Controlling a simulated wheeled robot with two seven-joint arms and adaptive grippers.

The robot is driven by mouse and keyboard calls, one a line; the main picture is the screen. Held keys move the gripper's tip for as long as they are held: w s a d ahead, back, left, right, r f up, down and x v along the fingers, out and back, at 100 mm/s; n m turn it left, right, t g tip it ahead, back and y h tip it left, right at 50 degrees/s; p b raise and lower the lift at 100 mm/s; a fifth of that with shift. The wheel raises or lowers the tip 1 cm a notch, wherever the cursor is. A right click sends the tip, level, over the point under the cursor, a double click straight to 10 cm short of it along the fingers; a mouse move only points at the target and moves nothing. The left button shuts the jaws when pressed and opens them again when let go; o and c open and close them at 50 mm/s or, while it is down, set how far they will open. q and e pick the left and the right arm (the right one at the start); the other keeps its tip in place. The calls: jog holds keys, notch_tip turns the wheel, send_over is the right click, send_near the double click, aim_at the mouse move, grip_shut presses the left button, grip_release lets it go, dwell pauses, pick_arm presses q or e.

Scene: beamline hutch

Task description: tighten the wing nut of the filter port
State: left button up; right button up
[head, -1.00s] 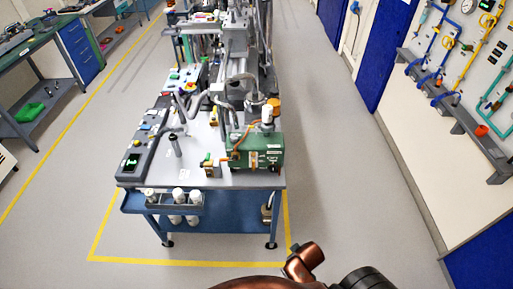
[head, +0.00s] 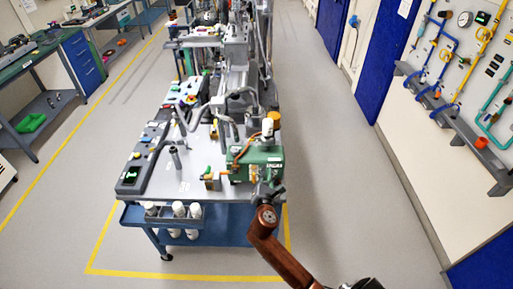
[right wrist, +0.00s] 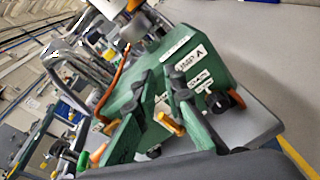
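The green pump (head: 264,159) with white labels stands at the front right of the blue bench; in the right wrist view its body (right wrist: 208,62) fills the middle. A small orange-yellow part (right wrist: 170,123) on its front looks like the wing nut of the filter port; it shows only faintly in the head view. My right gripper (head: 268,189) is at the pump's near side. In the right wrist view its two fingers (right wrist: 161,88) are apart, with the orange-yellow part seen between them; I cannot tell whether they touch it. My left gripper is out of view.
The bench top (head: 196,188) carries a long grey control box (head: 140,165), a dark upright post (head: 175,156) and hoses behind the pump. White bottles (head: 179,210) stand in a front tray. A pipe panel is on the right wall; the floor (head: 345,190) between is clear.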

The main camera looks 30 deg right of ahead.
aim_at(257, 143)
jog(key=w+r+n, duration=0.1)
jog(key=w, duration=0.2)
jog(key=w+d+r+n+t, duration=0.1)
jog(key=w+r+n, duration=0.1)
jog(key=w, duration=0.2)
jog(key=w+r+n+t, duration=0.1)
jog(key=w, duration=0.3)
jog(key=shift+d+r+n, duration=0.25)
jog(key=shift+d+n, duration=0.1)
jog(key=shift+n, duration=0.05)
jog(key=shift+c, duration=0.2)
jog(key=shift+s, duration=0.1)
grip_shut()
